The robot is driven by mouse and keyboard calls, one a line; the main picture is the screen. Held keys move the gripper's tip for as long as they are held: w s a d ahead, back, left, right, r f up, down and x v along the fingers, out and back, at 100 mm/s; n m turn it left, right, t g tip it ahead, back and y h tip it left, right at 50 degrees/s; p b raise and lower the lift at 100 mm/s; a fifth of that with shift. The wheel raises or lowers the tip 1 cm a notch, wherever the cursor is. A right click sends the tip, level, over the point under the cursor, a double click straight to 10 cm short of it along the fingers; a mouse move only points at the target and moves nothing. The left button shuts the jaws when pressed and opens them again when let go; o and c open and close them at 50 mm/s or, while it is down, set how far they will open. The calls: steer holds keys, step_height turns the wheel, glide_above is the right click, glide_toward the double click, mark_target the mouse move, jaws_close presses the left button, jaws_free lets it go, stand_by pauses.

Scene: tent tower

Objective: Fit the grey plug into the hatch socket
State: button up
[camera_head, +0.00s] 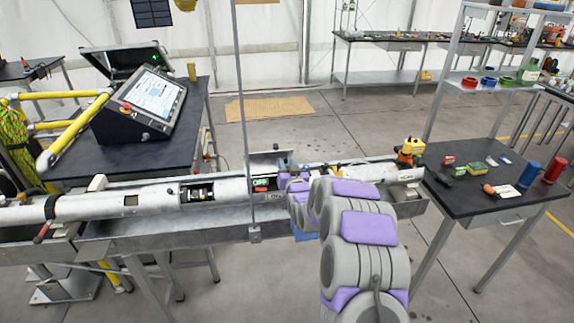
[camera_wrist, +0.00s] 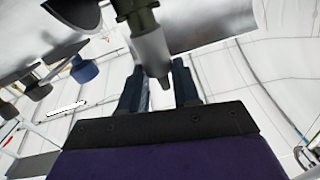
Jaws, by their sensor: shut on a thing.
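My gripper (camera_wrist: 160,82) shows its two dark fingers in the wrist view, one on each side of a grey cylindrical piece, apparently the grey plug (camera_wrist: 151,52). The jaws are shut on it. A dark olive collar (camera_wrist: 138,17) joins its upper end. In the head view my arm reaches over the long white tube, and its end hides the held piece. A hatch opening (camera_head: 198,193) in the tube shows dark parts inside, left of my arm. I cannot tell which opening holds the socket.
The white tube (camera_head: 150,199) lies along a metal bench trough (camera_head: 190,235). A thin upright pole (camera_head: 243,110) stands before it. A raised flap (camera_head: 268,160) is behind the tube near my arm. A dark table (camera_head: 480,190) with small items stands right; a control console (camera_head: 140,105) stands left.

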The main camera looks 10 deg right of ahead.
steer(key=o, duration=1.1)
steer(key=s+p, duration=0.1)
steer(key=s, duration=0.4)
steer(key=s+p, duration=0.1)
steer(key=s, duration=0.5)
steer(key=s+d, duration=0.1)
steer(key=s, duration=0.5)
steer(key=shift+s+p, duration=0.1)
steer(key=shift+p, duration=0.3)
steer(key=s+r+g, duration=0.3)
steer(key=s+g, duration=0.3)
steer(key=s, duration=0.9)
steer(key=s+a+r+g, duration=0.1)
steer(key=s+r+g, duration=0.2)
steer(key=s+g, duration=0.4)
steer(key=s+r+n+g+h, duration=0.1)
steer(key=s+g, duration=0.5)
steer(key=s, duration=1.9)
steer(key=shift+a+r+g, duration=0.25)
steer(key=shift+r+g, duration=0.15)
steer(key=shift+r, duration=0.5)
